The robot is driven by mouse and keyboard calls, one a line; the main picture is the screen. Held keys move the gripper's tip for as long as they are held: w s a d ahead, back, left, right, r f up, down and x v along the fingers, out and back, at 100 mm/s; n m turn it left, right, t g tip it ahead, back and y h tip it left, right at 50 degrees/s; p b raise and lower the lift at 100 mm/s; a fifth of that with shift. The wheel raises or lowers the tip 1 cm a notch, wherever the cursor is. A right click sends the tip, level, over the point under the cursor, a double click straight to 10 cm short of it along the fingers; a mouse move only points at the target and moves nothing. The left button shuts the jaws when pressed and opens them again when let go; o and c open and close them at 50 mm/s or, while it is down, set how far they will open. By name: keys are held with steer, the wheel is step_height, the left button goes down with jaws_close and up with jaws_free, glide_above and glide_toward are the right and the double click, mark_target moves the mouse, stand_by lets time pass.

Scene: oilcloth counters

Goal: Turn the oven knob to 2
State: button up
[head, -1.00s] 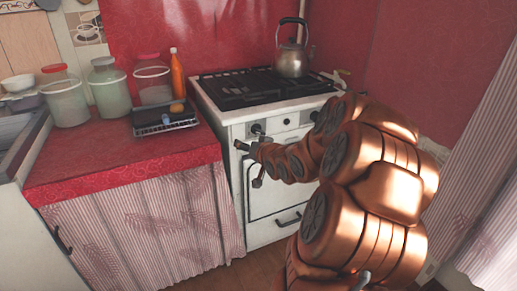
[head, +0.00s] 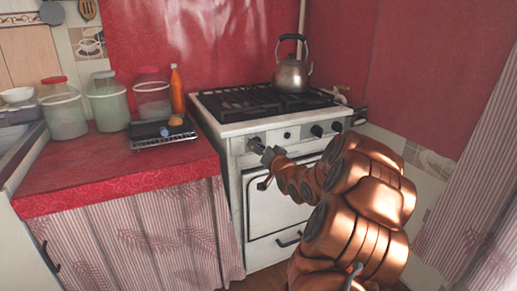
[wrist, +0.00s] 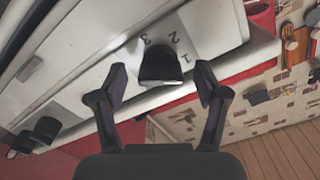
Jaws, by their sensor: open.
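The oven knob (wrist: 160,68) is black and stands on the white front panel of the stove (head: 240,128). In the wrist view the numerals 3, 2 and 1 are printed around its far side. Where the knob points is not clear. My gripper (wrist: 162,84) is open, with one finger on each side of the knob and a gap visible on both sides. In the head view my gripper (head: 263,150) is at the left end of the stove panel and hides most of that spot.
More black knobs (head: 317,130) sit to the right on the panel. A metal kettle (head: 292,74) stands on the burner grate. The oven door (head: 275,208) is closed.

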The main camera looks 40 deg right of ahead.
steer(key=shift+x, duration=0.85)
steer(key=shift+c, duration=0.3)
steer(key=c, duration=1.1)
steer(key=n+b, duration=0.2)
steer(key=n, duration=0.4)
steer(key=shift+d, duration=0.2)
steer(key=n+b, duration=0.1)
steer(key=n, duration=0.4)
steer(key=shift+b, duration=0.4)
steer(key=shift+r+n, duration=0.1)
steer(key=shift+n, duration=0.4)
